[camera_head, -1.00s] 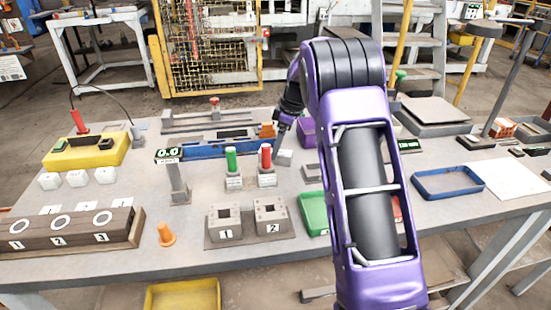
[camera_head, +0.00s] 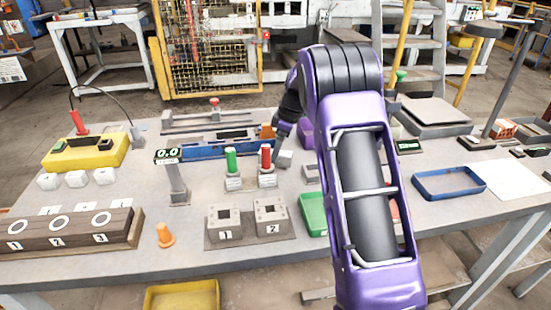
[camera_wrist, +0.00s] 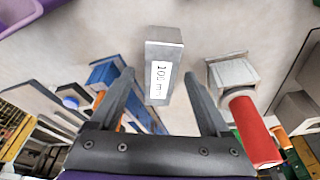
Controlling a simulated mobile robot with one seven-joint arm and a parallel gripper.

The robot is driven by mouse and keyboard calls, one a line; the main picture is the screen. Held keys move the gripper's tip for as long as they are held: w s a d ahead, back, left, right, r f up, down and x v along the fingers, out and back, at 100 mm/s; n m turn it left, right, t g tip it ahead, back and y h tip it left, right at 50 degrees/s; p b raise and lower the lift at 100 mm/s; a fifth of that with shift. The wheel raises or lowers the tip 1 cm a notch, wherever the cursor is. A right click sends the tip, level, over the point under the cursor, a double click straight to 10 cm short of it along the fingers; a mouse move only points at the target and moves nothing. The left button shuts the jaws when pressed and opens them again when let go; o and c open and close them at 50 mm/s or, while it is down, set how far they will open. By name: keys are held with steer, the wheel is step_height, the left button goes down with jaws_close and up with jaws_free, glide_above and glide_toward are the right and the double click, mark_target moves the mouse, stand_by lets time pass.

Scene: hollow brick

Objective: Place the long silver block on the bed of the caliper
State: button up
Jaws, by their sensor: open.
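The silver block (camera_wrist: 164,62), labelled 100 mm, stands out ahead of my gripper (camera_wrist: 160,74) in the wrist view, in line with the gap between the two fingers. My gripper is open. In the head view my gripper (camera_head: 278,141) is low over the table beside a grey block (camera_head: 285,159), which looks like the same one. Whether the fingers overlap its sides is unclear. A long blue bed with an orange end (camera_head: 206,150), apparently the caliper, lies left of my gripper.
Red (camera_head: 265,157) and green (camera_head: 231,160) cylinders stand in grey holders close left of the block; the red one is also near the right finger in the wrist view (camera_wrist: 254,135). Numbered sockets (camera_head: 226,222), a green tray (camera_head: 313,214) and a blue tray (camera_head: 449,195) sit nearer the front.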

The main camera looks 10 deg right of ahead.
jaws_close()
stand_by(0.3)
stand_by(1.1)
